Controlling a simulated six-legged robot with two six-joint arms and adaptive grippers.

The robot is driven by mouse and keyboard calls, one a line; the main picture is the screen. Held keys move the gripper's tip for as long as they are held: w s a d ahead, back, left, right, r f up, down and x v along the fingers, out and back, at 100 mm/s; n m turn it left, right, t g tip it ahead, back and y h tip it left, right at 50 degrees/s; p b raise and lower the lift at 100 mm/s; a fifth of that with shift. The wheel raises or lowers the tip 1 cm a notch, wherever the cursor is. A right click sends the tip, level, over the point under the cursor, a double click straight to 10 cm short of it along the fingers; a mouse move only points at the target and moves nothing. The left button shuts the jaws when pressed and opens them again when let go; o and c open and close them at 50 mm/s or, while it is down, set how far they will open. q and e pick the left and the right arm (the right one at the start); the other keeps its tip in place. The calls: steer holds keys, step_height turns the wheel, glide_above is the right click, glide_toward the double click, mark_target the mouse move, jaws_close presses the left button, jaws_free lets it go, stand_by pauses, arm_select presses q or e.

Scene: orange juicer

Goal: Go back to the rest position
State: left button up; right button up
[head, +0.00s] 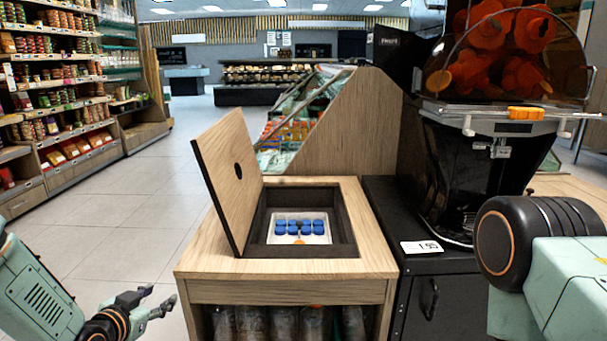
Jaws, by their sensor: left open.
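My left gripper (158,300) is at the lower left, over the floor and left of the wooden cabinet. Its fingers are apart and nothing is between them. My right arm shows at the lower right, in front of the juicer, but its gripper is out of view. The orange juicer (462,170) stands on a black cabinet on the right, with oranges behind its clear cover.
A wooden cabinet (285,292) stands ahead with its lid (228,180) propped open. A tray with several blue caps (300,226) sits inside. Bottles (283,324) stand below. Store shelves (60,95) line the left. The floor (135,225) between is clear.

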arm_select(q)
steer(key=s+d+f+n+g, duration=0.3)
steer(key=s+d+f+g, duration=0.1)
steer(key=s+f, duration=0.4)
steer(key=s+d+f+g+p, duration=0.1)
steer(key=s+g, duration=0.2)
steer(key=s, duration=0.8)
steer(key=s+d+f+n+g+y+p, duration=0.1)
steer(key=s+d+g+p, duration=0.1)
steer(key=s, duration=0.9)
steer(key=s+d+f+g+p, duration=0.1)
steer(key=s+g, duration=0.3)
steer(key=s, duration=0.8)
steer(key=shift+d+f+n+p, duration=0.3)
steer(key=shift+d+f, duration=0.25)
steer(key=shift+f, duration=0.05)
steer(key=shift+a, duration=0.1)
